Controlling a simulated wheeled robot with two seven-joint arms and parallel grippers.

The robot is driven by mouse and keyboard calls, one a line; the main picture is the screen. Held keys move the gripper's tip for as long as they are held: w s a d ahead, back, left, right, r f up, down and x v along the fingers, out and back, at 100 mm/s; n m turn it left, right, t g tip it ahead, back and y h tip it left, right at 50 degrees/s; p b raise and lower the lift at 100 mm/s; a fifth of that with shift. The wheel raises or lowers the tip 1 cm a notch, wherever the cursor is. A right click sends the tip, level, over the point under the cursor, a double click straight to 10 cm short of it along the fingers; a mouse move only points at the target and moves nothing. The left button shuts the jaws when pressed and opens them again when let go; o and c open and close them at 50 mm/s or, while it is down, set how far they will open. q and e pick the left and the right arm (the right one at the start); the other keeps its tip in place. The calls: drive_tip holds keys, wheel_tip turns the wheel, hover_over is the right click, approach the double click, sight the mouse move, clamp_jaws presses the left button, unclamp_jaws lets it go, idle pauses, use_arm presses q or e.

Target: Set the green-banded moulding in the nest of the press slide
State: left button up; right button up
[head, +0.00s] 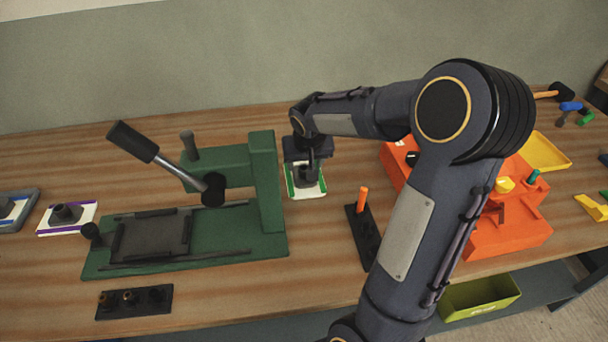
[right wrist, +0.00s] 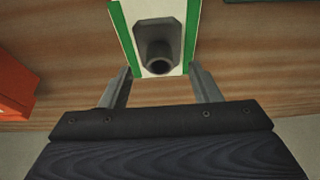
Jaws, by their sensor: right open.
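The green-banded moulding (head: 306,189) is a white plate with green side bands and a dark grey raised socket. It lies on the table just right of the green press (head: 262,185). My right gripper (head: 307,172) is open above it. In the right wrist view the moulding (right wrist: 157,35) lies ahead of the open fingers (right wrist: 160,88), apart from them, and nothing is between the fingertips. The press slide (head: 152,236) is at the press's left, with a dark, empty-looking nest in a black frame. My left gripper is not in view.
A purple-banded moulding (head: 68,216) lies left of the press. The press lever (head: 150,152) sticks up to the left. A black block (head: 134,301) is in front, another with an orange peg (head: 362,200) to the right.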

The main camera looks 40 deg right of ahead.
sight(304, 173)
drive_tip(key=shift+x, duration=1.5)
drive_tip(key=shift+c, duration=0.5)
drive_tip(key=shift+r, duration=0.1)
clamp_jaws()
drive_tip(key=shift+w, duration=0.1)
